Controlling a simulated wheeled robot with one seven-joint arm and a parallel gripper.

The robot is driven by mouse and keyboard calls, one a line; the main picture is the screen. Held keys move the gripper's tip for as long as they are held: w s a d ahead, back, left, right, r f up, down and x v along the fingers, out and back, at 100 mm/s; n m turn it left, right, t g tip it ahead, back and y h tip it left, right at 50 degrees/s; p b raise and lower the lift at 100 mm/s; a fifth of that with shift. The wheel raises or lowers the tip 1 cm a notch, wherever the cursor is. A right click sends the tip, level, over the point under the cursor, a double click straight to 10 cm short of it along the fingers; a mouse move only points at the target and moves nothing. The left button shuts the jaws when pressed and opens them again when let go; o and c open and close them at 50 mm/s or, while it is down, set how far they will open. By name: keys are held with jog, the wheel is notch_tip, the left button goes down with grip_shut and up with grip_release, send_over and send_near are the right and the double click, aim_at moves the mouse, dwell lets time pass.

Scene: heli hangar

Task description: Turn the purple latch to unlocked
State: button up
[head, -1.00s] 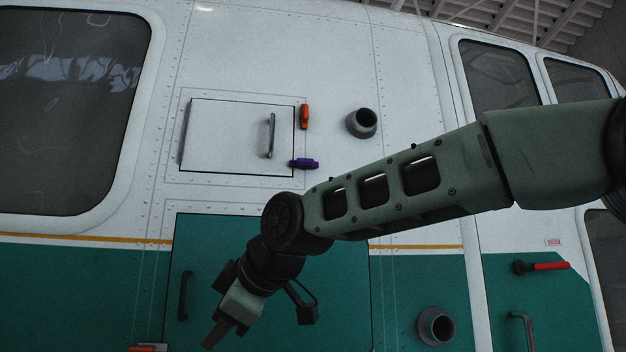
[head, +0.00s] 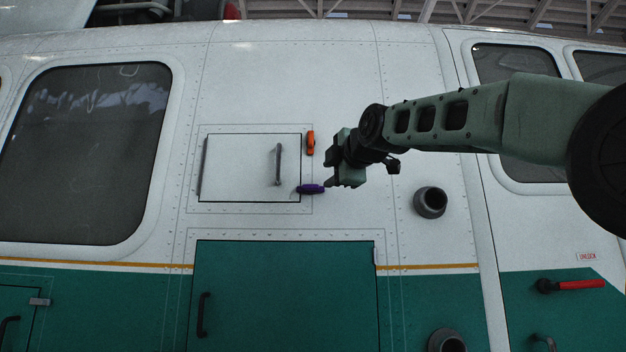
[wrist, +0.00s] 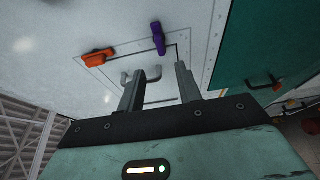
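The purple latch (head: 311,189) lies horizontally across the lower right edge of a small white hatch door (head: 240,168). It also shows in the wrist view (wrist: 158,38), beyond the fingertips. My gripper (head: 329,169) is just right of the latch in the head view. In the wrist view my gripper (wrist: 159,84) has its two fingers apart with nothing between them. Whether a finger touches the latch I cannot tell.
An orange latch (head: 310,143) stands upright at the hatch's upper right edge, close to my gripper. The hatch has a grey handle (head: 278,164). A round grey port (head: 430,202) sticks out to the right. A green door (head: 285,300) is below.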

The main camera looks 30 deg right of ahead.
aim_at(312, 187)
jog(key=p+x, duration=0.4)
jog(key=x, duration=0.5)
jog(key=shift+w+r, duration=0.15)
jog(key=shift+w, duration=0.2)
jog(key=shift+w+d+p, duration=0.1)
jog(key=shift+w+p, duration=0.25)
jog(key=shift+w, duration=0.25)
jog(key=shift+f, duration=0.2)
grip_shut()
